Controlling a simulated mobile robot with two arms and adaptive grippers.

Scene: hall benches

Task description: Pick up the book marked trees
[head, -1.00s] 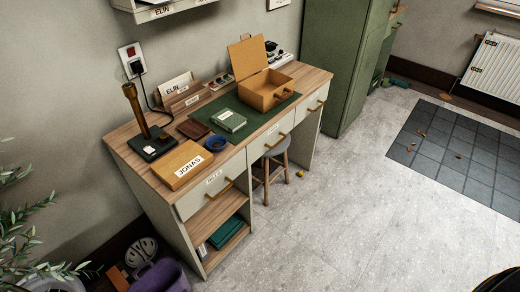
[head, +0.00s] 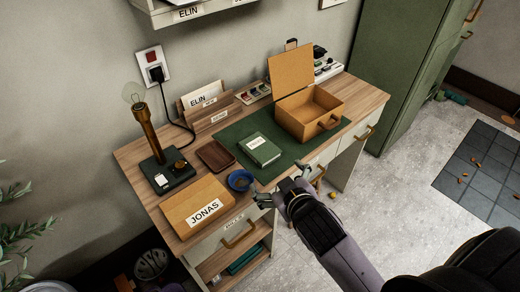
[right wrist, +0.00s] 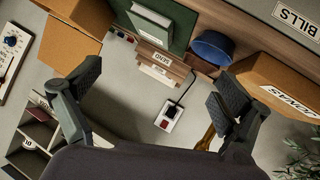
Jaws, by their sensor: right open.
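A green book (head: 259,149) with a white label lies flat on the dark green desk mat (head: 232,134); its lettering is too small to read surely. My right gripper (head: 283,184) is open and empty at the desk's front edge, in front of the book and apart from it. In the right wrist view the green book (right wrist: 174,27) shows at the top, beyond the open fingers (right wrist: 158,84). My left gripper is not in view.
An open tan case (head: 296,119) stands right of the book. A blue bowl (head: 240,180), a brown tray (head: 216,156) and a box marked JONAS (head: 190,196) lie to the left. A lamp (head: 150,135) and a letter rack (head: 213,117) stand behind these.

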